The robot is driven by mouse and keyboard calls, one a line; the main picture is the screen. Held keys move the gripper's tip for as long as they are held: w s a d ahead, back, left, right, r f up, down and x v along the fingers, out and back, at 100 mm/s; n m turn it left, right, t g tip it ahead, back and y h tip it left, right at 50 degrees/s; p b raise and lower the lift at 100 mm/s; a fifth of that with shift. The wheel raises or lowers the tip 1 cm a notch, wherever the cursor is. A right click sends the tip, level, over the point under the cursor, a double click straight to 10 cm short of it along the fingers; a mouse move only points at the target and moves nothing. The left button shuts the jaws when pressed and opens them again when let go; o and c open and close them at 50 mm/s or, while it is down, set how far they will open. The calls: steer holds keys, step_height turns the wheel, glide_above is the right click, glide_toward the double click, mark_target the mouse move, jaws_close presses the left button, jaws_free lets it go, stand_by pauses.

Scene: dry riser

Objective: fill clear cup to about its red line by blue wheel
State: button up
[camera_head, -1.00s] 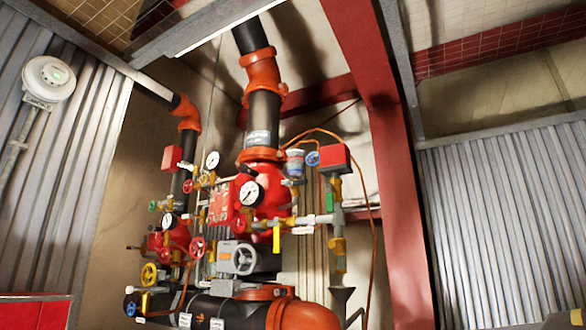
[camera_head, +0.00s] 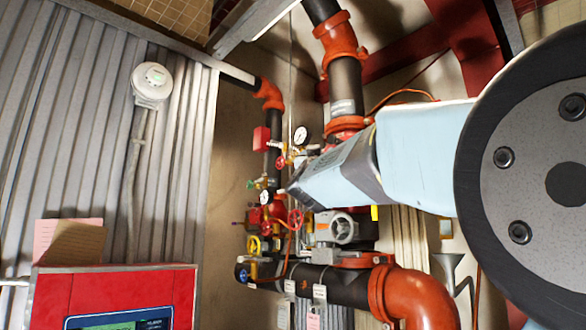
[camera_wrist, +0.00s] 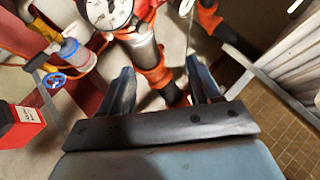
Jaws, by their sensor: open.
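The clear cup (camera_wrist: 75,52) is at the upper left of the wrist view, with a bluish tint in it; its red line and fill level are too small to read. The small blue wheel (camera_wrist: 55,79) is just below it there, beside a red box (camera_wrist: 20,122). My gripper (camera_wrist: 158,68) is open and empty, its two dark fingers apart, to the right of the cup and wheel. In the head view my arm hides the cup and this wheel. Another blue wheel (camera_head: 243,276) is at the left end of the low black pipe.
A white-faced gauge (camera_wrist: 107,10) is beyond my fingers. Red and yellow handwheels, small valves and black pipes with orange couplings (camera_head: 337,38) crowd the wall. A red panel (camera_head: 115,285) with a screen stands at lower left; a grey funnel (camera_head: 448,265) is at right.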

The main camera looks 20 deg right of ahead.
steer(key=s+d+r+m+g+h, duration=0.3)
steer(key=d+r+m+g+h, duration=0.15)
steer(key=m+g+h, duration=0.4)
steer(key=s+d+r+m+g+h, duration=0.35)
steer(key=d+m+g+h, duration=0.2)
steer(key=m+g, duration=0.5)
steer(key=shift+n+g, duration=0.5)
steer(key=shift+n, duration=0.2)
steer(key=shift+w+d+r, duration=0.15)
steer(key=shift+d+r, duration=0.45)
steer(key=shift+d, duration=2.1)
steer(key=shift+w+d+r, duration=0.2)
steer(key=shift+d+r, duration=0.35)
steer(key=shift+d, duration=2.1)
steer(key=shift+w+d+r, duration=0.15)
steer(key=shift+d+r, duration=0.45)
steer(key=shift+d, duration=2.1)
steer(key=shift+c, duration=0.4)
